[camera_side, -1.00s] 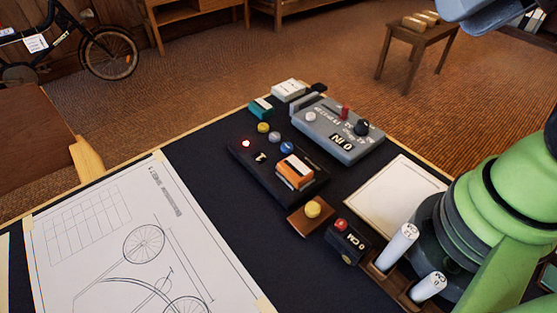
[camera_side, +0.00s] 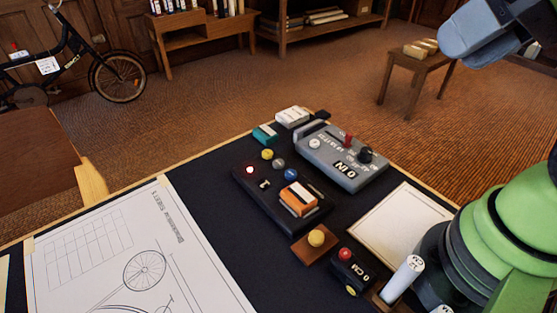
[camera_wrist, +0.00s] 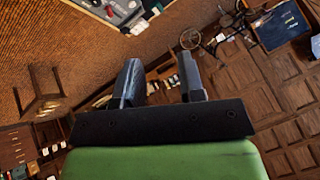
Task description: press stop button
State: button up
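Several push buttons sit on a dark-topped drafting board; I cannot read a stop label on any. A black panel (camera_side: 266,197) carries yellow (camera_side: 267,154), grey (camera_side: 278,164) and blue (camera_side: 291,174) buttons, a lit red lamp (camera_side: 250,170) and a small toggle. A wooden block holds a yellow button (camera_side: 316,238). A small black box (camera_side: 350,272) has a red button (camera_side: 345,254) and a yellow one. A grey box (camera_side: 341,160) has a white button, red switch and black knob.
White cylinders (camera_side: 404,277) stand in a wooden holder beside my green arm. A bicycle drawing (camera_side: 135,250) covers the board's left. A blank white sheet (camera_side: 400,225) lies at the right. A stool (camera_side: 413,75) stands behind.

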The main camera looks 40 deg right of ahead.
grip_shut()
dwell(1.5)
